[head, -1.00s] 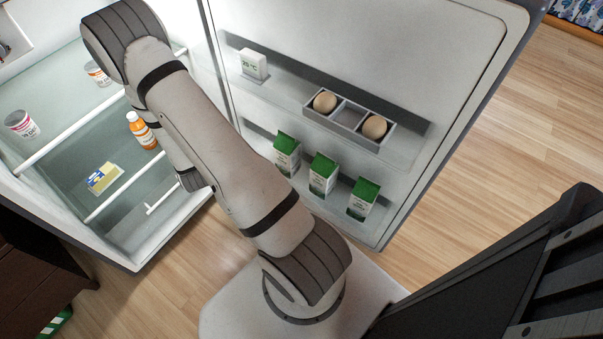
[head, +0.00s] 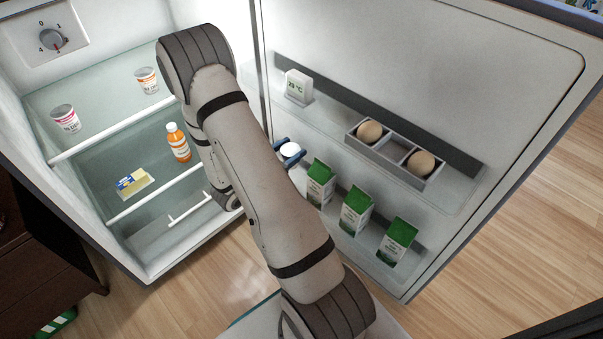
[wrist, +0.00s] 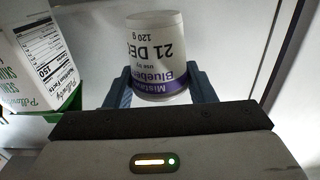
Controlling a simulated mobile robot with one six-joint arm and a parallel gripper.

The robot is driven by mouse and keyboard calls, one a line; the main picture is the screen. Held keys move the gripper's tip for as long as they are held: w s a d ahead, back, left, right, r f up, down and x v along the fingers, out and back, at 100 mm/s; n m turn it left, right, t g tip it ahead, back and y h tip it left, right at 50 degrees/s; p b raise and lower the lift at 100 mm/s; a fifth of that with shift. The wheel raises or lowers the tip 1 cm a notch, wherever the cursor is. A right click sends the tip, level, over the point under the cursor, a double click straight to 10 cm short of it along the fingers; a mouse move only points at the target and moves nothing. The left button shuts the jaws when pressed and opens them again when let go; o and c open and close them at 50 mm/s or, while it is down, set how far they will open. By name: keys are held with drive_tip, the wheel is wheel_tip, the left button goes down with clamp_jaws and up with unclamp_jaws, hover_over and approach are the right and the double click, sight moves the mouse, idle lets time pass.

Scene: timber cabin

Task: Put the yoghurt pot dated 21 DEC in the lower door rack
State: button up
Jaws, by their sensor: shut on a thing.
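The yoghurt pot (wrist: 158,50), white with a purple band, reads "21 DEC" and "Blueberry" in the wrist view, its print upside down there. My gripper (wrist: 160,92) is shut on it, one blue finger on each side. In the head view the pot's round white top (head: 290,149) shows between the blue fingers, just left of the cartons at the lower door rack (head: 374,236). My arm hides the space below it, and I cannot tell whether the pot touches the rack.
Several green-and-white cartons (head: 356,213) stand in the lower rack; one carton (wrist: 40,55) is close beside the pot. The upper rack holds an egg tray (head: 396,152) and a thermometer (head: 299,86). Two other pots (head: 65,118) (head: 147,80), a bottle (head: 178,142) and butter (head: 132,183) are in the fridge.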

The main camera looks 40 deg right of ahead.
drive_tip(key=shift+f+b, duration=0.95)
drive_tip(key=shift+f, duration=1.75)
drive_tip(key=shift+f, duration=0.2)
drive_tip(key=o, duration=1)
drive_tip(key=shift+o, duration=0.2)
